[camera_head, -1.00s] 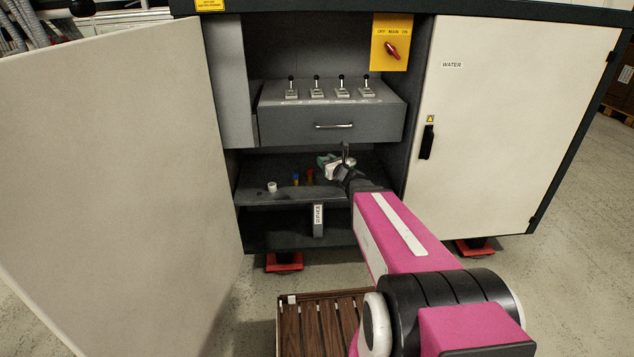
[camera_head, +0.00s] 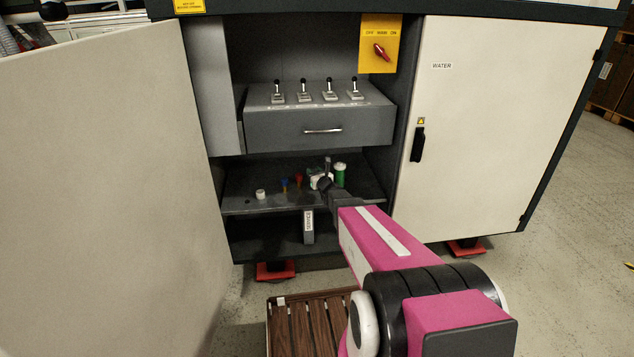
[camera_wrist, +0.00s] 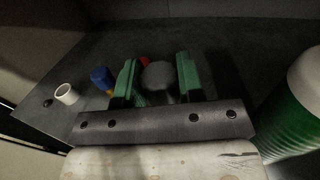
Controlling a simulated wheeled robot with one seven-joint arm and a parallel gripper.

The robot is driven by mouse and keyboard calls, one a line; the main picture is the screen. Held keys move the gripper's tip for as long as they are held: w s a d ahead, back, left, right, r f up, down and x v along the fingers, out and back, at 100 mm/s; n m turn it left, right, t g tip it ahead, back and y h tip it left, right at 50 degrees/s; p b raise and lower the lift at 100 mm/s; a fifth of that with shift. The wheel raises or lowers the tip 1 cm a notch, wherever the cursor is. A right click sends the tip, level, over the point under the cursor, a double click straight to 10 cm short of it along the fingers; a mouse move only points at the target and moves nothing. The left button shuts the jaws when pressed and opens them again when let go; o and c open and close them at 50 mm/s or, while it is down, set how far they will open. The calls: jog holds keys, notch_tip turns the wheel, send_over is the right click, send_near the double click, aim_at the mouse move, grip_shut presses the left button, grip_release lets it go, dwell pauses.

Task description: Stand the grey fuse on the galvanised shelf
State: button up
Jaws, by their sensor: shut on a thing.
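My gripper (camera_wrist: 158,82) has green fingers and is shut on the grey fuse (camera_wrist: 158,74), whose rounded grey end shows between them in the wrist view. In the head view my gripper (camera_head: 320,178) is inside the open cabinet, over the dark grey shelf (camera_head: 240,205) below the drawer. A narrow grey upright shape there seems to be the fuse (camera_head: 327,163). The shelf also fills the background of the wrist view (camera_wrist: 225,45). My gripper hides the fuse's lower end, so I cannot tell whether it touches the shelf.
A white cup (camera_head: 260,194), a blue piece (camera_head: 285,184) and a red piece (camera_head: 299,180) stand left of my gripper. A green cylinder with a pale top (camera_head: 340,175) stands close on its right. The drawer (camera_head: 320,128) hangs above. The open door (camera_head: 110,190) is at left.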

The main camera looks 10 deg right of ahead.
jog(key=shift+w+d+f, duration=0.25)
jog(key=shift+w+f, duration=0.05)
jog(key=shift+f, duration=0.6)
jog(key=shift+w+d+f, duration=0.3)
jog(key=shift+f, duration=0.6)
jog(key=shift+w+d+f, duration=0.25)
jog(key=shift+w+f, duration=0.05)
jog(key=shift+f, duration=0.6)
jog(key=shift+f, duration=0.15)
jog(key=o, duration=0.9)
